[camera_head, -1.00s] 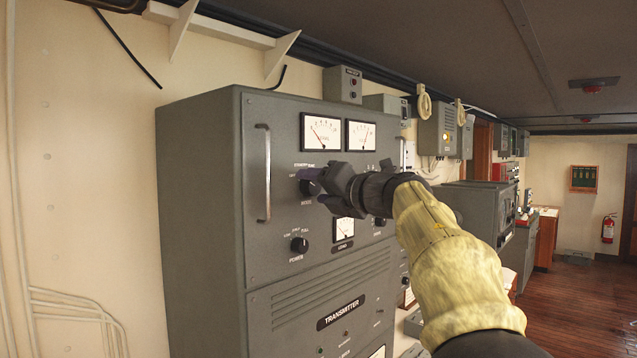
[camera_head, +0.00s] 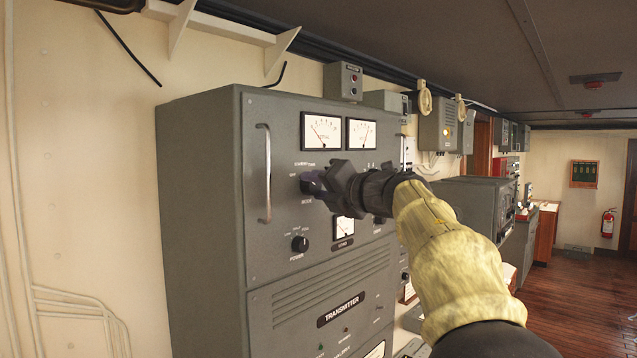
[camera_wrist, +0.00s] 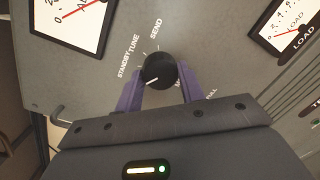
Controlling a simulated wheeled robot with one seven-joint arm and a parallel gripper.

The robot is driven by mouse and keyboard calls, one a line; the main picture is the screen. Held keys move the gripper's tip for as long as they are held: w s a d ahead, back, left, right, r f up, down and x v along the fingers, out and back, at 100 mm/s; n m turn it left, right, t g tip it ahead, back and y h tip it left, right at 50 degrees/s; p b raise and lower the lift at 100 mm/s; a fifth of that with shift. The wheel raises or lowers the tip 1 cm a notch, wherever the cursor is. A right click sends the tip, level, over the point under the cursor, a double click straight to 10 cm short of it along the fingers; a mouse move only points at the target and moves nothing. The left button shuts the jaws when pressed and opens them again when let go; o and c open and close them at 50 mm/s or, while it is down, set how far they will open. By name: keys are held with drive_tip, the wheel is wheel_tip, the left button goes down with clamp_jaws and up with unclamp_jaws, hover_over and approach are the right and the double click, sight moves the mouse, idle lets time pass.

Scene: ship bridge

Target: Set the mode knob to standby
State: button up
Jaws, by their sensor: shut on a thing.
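The mode knob (camera_wrist: 158,67) is a round black knob with a white pointer line, on the grey transmitter panel (camera_head: 200,190). In the wrist view its line points left and slightly down, below the STANDBY label (camera_wrist: 123,66). The TUNE (camera_wrist: 134,42) and SEND (camera_wrist: 156,29) labels sit further round, above the knob. My gripper (camera_wrist: 158,77) has its purple fingers on opposite sides of the knob, shut on it. The left finger hides the panel beside the knob; the right partly covers the MODE label. In the head view my gripper (camera_head: 313,184) mostly hides the knob.
Two meters (camera_head: 340,131) sit above the knob, and a LOAD meter (camera_head: 344,227) below right. The POWER knob (camera_head: 300,244) is below. A vertical metal handle (camera_head: 266,173) stands out at the panel's left.

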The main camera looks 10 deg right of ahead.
drive_tip(key=shift+r+m+g+p, duration=0.1)
drive_tip(key=shift+m+g+p, duration=0.3)
drive_tip(key=shift+m+p, duration=3.2)
drive_tip(key=shift+n+p, duration=0.3)
drive_tip(key=shift+p, duration=0.15)
drive_tip(key=o, duration=1)
drive_tip(key=shift+c, duration=0.2)
drive_tip(key=shift+d, duration=0.1)
drive_tip(key=b+v, duration=0.6)
drive_tip(key=v, duration=1.1)
